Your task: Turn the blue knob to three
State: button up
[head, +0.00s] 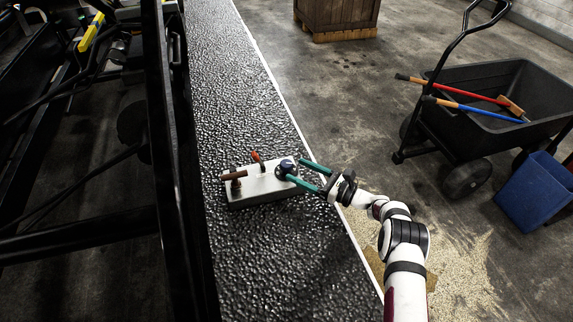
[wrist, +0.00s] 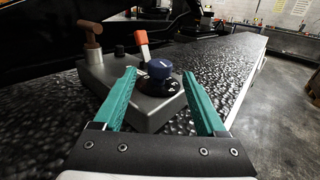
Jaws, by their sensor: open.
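The blue knob (head: 286,167) sits at the right end of a grey control box (head: 262,197) on the dark belt. In the wrist view the blue knob (wrist: 159,69) stands on a round black dial (wrist: 160,86) with small pale marks, too small to read. My gripper (head: 291,171) is open, its two green fingers (wrist: 166,83) pointing toward the knob. The knob appears between the fingers; I cannot tell whether either one touches it. Which number the knob points to cannot be told.
An orange-handled lever (wrist: 141,47) and a brown-topped handle (wrist: 90,36) stand up from the box beside the knob. A black machine frame (head: 170,150) runs along the left. A black cart (head: 505,90) and blue bin (head: 535,192) stand on the floor at right.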

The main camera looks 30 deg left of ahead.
aim_at(286, 163)
jog(key=a, duration=0.5)
jog(key=shift+w+a, duration=0.1)
jog(key=shift+w, duration=0.05)
grip_shut()
